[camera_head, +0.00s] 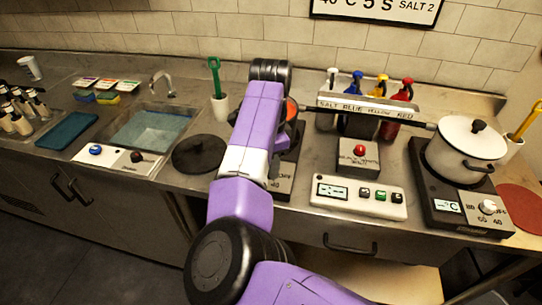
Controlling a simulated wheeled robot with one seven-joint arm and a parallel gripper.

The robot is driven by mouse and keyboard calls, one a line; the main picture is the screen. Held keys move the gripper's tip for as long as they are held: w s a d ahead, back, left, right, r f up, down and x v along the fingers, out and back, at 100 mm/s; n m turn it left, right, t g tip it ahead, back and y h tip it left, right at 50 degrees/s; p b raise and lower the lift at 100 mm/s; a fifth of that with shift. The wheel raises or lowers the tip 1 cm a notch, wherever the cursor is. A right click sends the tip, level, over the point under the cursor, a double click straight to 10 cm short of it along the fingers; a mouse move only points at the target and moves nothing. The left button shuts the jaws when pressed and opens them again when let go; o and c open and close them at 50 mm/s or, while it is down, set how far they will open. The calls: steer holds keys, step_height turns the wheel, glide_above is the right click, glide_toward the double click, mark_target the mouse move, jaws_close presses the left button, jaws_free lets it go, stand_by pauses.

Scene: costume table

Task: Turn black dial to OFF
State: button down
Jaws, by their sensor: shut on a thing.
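My purple arm reaches up the middle of the head view and covers most of a dark hot plate (284,182). Part of its front panel shows, with a "40" mark. Any dial on that panel is hidden behind my arm. My gripper's fingers are also hidden there, so I cannot see what they touch. A small black knob (137,157) sits beside a blue knob (95,150) on a white panel by the sink. The right hot plate (436,205) has a white dial (488,207) with marks around it.
A white lidded pot (466,150) stands on the right hot plate. A white button box (358,194) and a red-button stand (359,158) lie right of my arm. A black round lid (199,153) lies left. Bottles (403,105) and a sign bar (367,106) are behind.

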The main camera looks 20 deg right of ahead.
steer(key=shift+a+n+p, duration=0.1)
steer(key=shift+n+p, duration=0.65)
steer(key=shift+n, duration=0.25)
steer(key=c, duration=1.1)
jaws_free()
steer(key=shift+r, duration=0.1)
step_height(320, 180, up, 8)
steer(key=shift+f+b, duration=0.2)
steer(key=shift+b, duration=0.2)
steer(key=shift+s, duration=0.1)
